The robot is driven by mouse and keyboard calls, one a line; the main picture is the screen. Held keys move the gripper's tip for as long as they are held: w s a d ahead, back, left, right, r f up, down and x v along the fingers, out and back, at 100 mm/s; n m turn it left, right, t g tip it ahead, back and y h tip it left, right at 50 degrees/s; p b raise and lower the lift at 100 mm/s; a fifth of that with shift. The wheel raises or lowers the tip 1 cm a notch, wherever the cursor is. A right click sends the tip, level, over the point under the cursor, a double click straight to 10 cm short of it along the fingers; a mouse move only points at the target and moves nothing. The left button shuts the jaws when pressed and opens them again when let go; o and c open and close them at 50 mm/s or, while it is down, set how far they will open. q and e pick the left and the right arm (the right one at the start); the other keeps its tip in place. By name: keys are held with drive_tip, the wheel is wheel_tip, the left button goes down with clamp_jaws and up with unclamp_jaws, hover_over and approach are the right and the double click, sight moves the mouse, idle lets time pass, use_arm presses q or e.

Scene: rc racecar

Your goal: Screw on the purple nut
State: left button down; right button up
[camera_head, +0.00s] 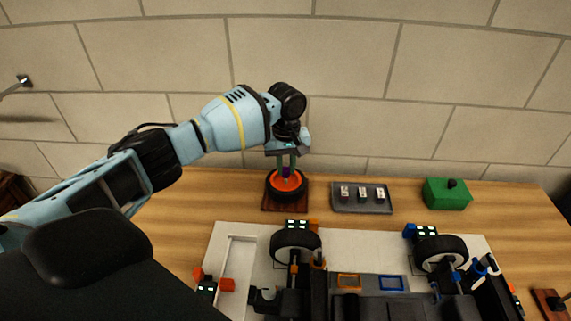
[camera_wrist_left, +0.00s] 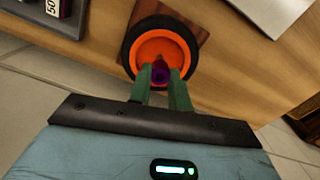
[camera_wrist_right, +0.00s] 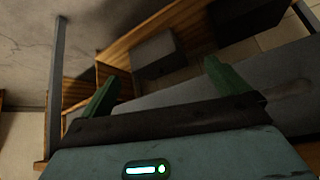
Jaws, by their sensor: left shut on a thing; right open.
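A black wheel with an orange hub (camera_head: 288,186) lies flat on a brown wooden base (camera_head: 306,204) at the back of the table. A purple nut (camera_wrist_left: 160,74) sits at the middle of the orange hub in the left wrist view. My left gripper (camera_head: 286,170) points down over the wheel, its green fingers closed around the nut. The fingers hide part of the nut, and its thread cannot be seen. My right gripper (camera_wrist_right: 158,80) shows only in its own wrist view, open and empty, away from the wheel.
A grey tray (camera_head: 343,209) with small labelled pieces and a green box (camera_head: 446,195) stand right of the wheel. The car chassis (camera_head: 365,306) with two mounted wheels lies on a white board (camera_head: 222,262) in front. Another wooden base (camera_head: 549,302) is at the right edge.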

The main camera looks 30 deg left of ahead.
use_arm(q)
drive_tip(key=shift+r, duration=0.1)
use_arm(e)
drive_tip(key=shift+w+r, duration=0.1)
drive_tip(key=shift+r, duration=0.1)
use_arm(q)
drive_tip(key=shift+f, duration=1.25)
drive_tip(key=c, duration=1.2)
unclamp_jaws()
drive_tip(key=shift+r, duration=0.15)
